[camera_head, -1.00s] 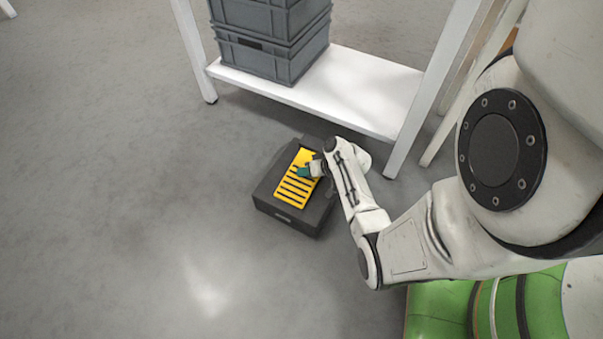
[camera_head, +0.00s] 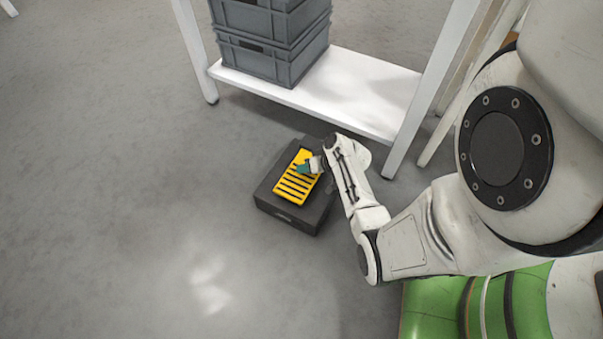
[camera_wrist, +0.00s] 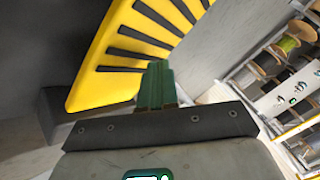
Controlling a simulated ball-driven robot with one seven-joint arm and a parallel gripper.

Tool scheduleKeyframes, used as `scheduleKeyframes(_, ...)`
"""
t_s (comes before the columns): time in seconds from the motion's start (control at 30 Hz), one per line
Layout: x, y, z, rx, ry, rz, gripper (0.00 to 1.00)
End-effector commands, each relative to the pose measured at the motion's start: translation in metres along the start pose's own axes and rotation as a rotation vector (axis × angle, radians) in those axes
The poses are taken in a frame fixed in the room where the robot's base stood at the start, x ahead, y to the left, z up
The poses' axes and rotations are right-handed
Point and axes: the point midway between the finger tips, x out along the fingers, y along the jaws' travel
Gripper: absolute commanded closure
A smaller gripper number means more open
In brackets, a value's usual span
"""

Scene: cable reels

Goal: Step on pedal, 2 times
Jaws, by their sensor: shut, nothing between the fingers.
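The pedal (camera_head: 291,188) is a yellow plate with black slots, set in a dark grey box (camera_head: 284,213) on the floor. It also fills the upper part of the wrist view (camera_wrist: 122,50). My gripper (camera_head: 303,169) is over the far right part of the yellow plate. Its green fingers (camera_wrist: 156,84) are closed together and empty, with their tips by the plate's edge in the wrist view. I cannot tell whether they touch it. My wrist hides part of the box's right side.
A white shelf (camera_head: 365,92) on legs stands just behind the box and carries stacked grey crates (camera_head: 268,48). A shelf leg (camera_head: 408,135) is close to my arm. Cable reels (camera_wrist: 287,45) stand on a rack. The floor to the left is clear.

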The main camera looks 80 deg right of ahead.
Motion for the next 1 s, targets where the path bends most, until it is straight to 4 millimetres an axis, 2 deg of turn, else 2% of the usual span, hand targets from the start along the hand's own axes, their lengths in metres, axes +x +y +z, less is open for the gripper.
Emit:
scheduleKeyframes(0.17,-0.003,-0.002,-0.003,-0.001,0.001,0.0,1.0)
scheduleKeyframes(0.7,-0.035,-0.025,-0.026,0.0,0.001,0.0,1.0)
scheduleKeyframes(1.0,-0.035,-0.025,-0.026,0.0,0.002,0.001,1.0)
